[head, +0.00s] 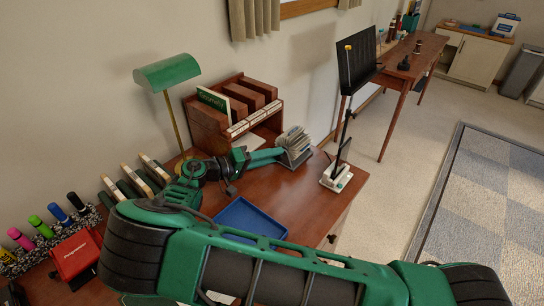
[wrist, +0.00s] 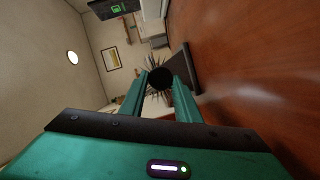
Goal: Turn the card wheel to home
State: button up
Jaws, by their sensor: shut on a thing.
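The card wheel (head: 294,142) is a rotary file with a fan of pale cards on a dark base, near the back right of the brown desk. My gripper (head: 279,154) reaches it from the left, low at its side. In the wrist view my gripper (wrist: 160,84) has its two green fingers on either side of a round black knob (wrist: 160,77), shut on it. The card wheel (wrist: 157,58) shows behind the knob as a spray of dark card edges. Which card faces front is too small to tell.
A wooden organizer (head: 233,108) stands behind my forearm, with a green lamp (head: 167,72) to its left. A blue tray (head: 246,218) lies in front. A white-based stand (head: 337,178) is right of the card wheel, near the desk's right edge.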

jog(key=shift+a+f+n+h, duration=0.2)
jog(key=shift+n+h, duration=0.1)
jog(key=shift+n, duration=0.2)
jog(key=o, duration=1)
jog(key=shift+w, duration=0.1)
jog(key=shift+d, duration=0.1)
jog(key=shift+r, duration=0.15)
jog(key=shift+r, duration=0.3)
jog(key=shift+o, duration=1.4)
jog(key=r, duration=0.3)
jog(key=shift+s+a+r, duration=0.2)
jog(key=shift+a+r, duration=0.1)
jog(key=shift+a, duration=0.1)
jog(key=s+a+r, duration=0.4)
jog(key=s+a, duration=0.1)
jog(key=s+a+r, duration=0.2)
jog(key=shift+s+a+r, duration=0.25)
jog(key=shift+s+a, duration=0.05)
jog(key=shift+c, duration=1.3)
